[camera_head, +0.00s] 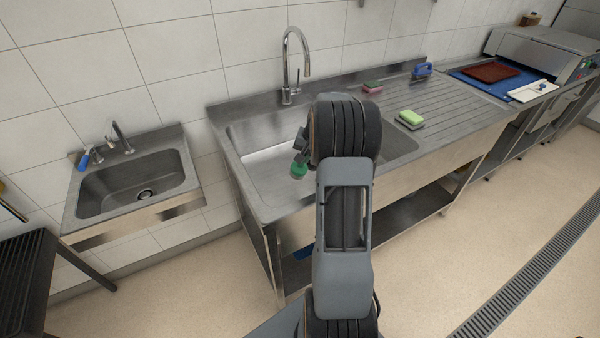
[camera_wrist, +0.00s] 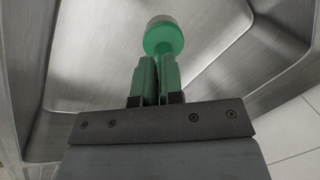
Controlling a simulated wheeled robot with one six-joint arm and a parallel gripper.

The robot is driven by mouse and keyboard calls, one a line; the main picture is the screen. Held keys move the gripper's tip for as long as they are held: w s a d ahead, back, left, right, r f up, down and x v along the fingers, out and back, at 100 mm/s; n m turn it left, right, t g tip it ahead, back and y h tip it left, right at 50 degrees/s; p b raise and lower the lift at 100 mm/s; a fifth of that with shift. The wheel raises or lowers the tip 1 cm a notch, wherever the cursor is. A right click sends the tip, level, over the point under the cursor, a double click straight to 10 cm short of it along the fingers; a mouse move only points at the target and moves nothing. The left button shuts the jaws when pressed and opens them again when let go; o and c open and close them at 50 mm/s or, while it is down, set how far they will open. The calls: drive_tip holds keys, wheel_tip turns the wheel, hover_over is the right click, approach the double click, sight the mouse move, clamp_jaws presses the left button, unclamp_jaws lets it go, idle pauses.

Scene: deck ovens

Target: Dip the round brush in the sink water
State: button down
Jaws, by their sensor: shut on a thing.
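The round brush (camera_head: 299,169) shows green in the head view, over the left part of the large sink basin (camera_head: 262,165). In the wrist view the brush (camera_wrist: 164,36) has a round green head with a pale face, just beyond my fingertips. My gripper (camera_head: 301,150) is shut on the brush; in the wrist view its green fingers (camera_wrist: 155,78) are close together, with the brush head past them. The basin's steel walls surround the brush in the wrist view. My arm hides part of the basin in the head view. I cannot tell whether the brush touches water.
A tall faucet (camera_head: 292,62) stands behind the basin. Pink (camera_head: 372,87) and light green (camera_head: 410,118) sponges and a blue-handled brush (camera_head: 422,70) lie on the drainboard to the right. A small hand sink (camera_head: 135,185) hangs at the left.

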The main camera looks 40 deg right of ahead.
wheel_tip(320, 180, up, 14)
drive_tip(key=p, duration=0.9)
drive_tip(key=shift+f, duration=0.2)
idle(2.1)
wheel_tip(320, 180, up, 4)
drive_tip(key=p, duration=0.2)
drive_tip(key=shift+p, duration=0.4)
idle(0.5)
